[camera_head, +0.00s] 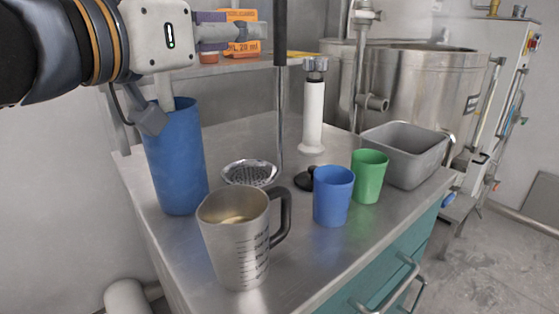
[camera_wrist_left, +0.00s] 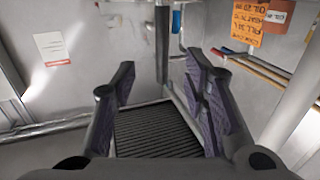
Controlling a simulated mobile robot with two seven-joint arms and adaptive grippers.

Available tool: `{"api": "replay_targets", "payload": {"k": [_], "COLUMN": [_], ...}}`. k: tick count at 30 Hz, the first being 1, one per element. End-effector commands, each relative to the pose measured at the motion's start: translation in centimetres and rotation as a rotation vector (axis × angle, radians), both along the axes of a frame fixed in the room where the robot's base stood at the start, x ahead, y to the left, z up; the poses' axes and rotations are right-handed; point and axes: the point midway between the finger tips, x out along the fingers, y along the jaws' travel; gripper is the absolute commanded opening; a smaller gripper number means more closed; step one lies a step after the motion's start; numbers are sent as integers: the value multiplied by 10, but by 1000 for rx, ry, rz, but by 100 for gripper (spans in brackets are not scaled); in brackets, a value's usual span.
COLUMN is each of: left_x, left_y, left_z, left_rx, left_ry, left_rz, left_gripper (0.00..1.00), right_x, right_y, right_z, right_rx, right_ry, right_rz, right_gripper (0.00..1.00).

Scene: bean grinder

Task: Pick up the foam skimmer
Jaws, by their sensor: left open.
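The foam skimmer has a round perforated metal head (camera_head: 250,172) low over the counter, behind the steel jug. Its long, thin handle (camera_head: 281,100) stands upright, with a dark upper part running out of the top of the head view. My left gripper (camera_head: 240,32) is raised at the upper left, open and pointing right towards the upper handle, apart from it. In the left wrist view, the dark handle (camera_wrist_left: 162,40) shows beyond the gap between the open fingers (camera_wrist_left: 160,75). My right gripper is not in view.
The steel jug (camera_head: 235,245) stands in front. A tall blue container (camera_head: 176,160) stands below my left arm. A blue cup (camera_head: 332,197), a green cup (camera_head: 369,176), a white cylinder (camera_head: 313,110) and a grey bin (camera_head: 408,155) are on the counter (camera_head: 310,260). A shelf runs behind.

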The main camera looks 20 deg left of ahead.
Motion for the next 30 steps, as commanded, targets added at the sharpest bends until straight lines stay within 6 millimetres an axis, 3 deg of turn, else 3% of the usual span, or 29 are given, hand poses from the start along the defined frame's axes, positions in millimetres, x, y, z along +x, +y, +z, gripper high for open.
{"api": "replay_targets", "payload": {"k": [2,10,12,14,25,30], "left_x": [4,18,39,53,110,120], "left_y": [0,-5,-8,-11,-19,-21], "left_z": [-4,20,0,-6,-13,-10], "left_rx": [1,3,2,1,1,1], "left_ry": [6,-18,-1,6,5,1], "left_rz": [3,0,-1,0,-1,-1], "left_gripper": [40,40,40,40,40,40], "right_x": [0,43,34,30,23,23], "right_y": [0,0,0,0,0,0], "right_z": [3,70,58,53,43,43], "right_rx": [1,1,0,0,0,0], "right_ry": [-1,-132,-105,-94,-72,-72], "right_rz": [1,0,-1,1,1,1], "right_gripper": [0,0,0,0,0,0]}}
